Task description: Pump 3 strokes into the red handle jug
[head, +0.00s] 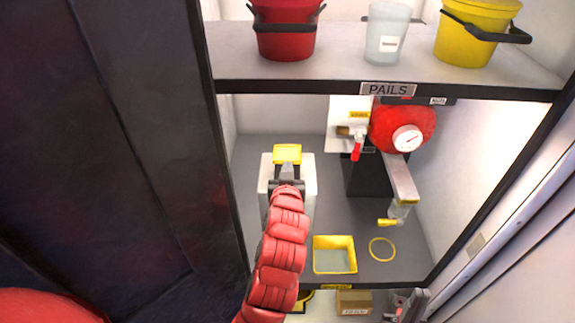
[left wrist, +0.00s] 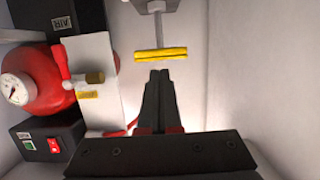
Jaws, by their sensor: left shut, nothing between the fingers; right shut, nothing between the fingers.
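A yellow pump handle (head: 287,153) tops a white box-shaped body (head: 267,185) on the cabinet floor. In the left wrist view the yellow handle bar (left wrist: 160,54) sits on a thin metal rod. My left gripper (head: 287,170) is shut and empty, just in front of the handle. In the left wrist view its fingertips (left wrist: 160,73) are close to the bar; I cannot tell if they touch. I cannot make out a jug with a red handle.
A red tank with a gauge (head: 415,125) stands right of the pump, with a red lever (head: 356,151) beside it. A spout (head: 402,180) points down near a yellow ring (head: 382,249). A yellow-rimmed tray (head: 334,240) lies in front. Pails (head: 285,30) stand on the shelf above.

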